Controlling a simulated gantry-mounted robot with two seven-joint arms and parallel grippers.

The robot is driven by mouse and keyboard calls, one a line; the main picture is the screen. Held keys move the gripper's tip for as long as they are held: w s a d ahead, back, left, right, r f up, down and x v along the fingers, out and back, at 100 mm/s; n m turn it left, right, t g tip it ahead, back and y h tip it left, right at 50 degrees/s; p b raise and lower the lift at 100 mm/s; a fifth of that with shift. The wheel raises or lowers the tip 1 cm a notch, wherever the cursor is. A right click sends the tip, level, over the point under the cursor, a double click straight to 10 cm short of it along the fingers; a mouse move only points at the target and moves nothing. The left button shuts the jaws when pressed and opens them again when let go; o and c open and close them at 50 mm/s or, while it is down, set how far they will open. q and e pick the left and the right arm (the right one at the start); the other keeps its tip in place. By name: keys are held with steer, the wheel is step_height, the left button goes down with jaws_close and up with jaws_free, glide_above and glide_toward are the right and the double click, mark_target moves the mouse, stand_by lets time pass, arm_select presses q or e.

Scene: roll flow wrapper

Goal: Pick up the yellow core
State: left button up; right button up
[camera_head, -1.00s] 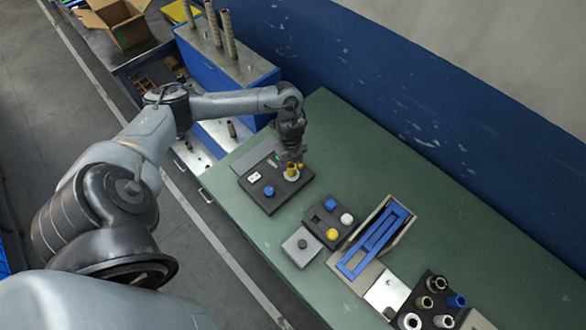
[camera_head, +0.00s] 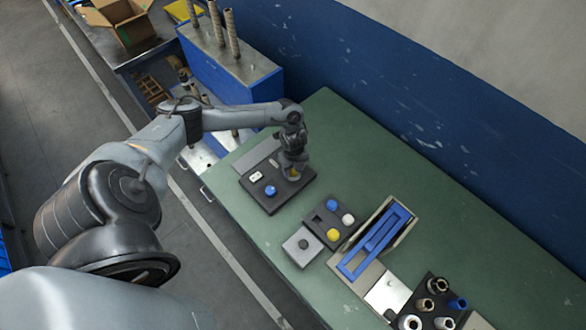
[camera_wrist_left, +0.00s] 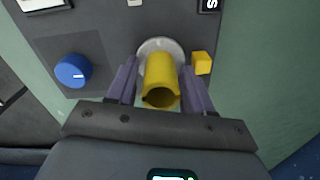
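The yellow core (camera_wrist_left: 160,82) is a hollow yellow tube on a pale round seat (camera_wrist_left: 160,46) of the dark panel. In the left wrist view it sits between the two fingers of my left gripper (camera_wrist_left: 161,88). The fingers are apart, with a narrow gap seen on each side of the core. In the head view my left gripper (camera_head: 292,172) is low over the panel (camera_head: 270,205), and the core is mostly hidden by it. My right gripper is not in view.
A blue knob (camera_wrist_left: 73,71) and a small yellow block (camera_wrist_left: 201,62) are on the panel beside the core. A second dark block (camera_head: 320,223) with coloured caps stands nearby. A blue frame (camera_head: 375,243) and a rack of tubes (camera_head: 430,300) lie further right.

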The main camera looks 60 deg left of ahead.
arm_select(q)
steer(key=c, duration=0.8)
steer(key=shift+r, duration=0.15)
steer(key=shift+c, duration=0.2)
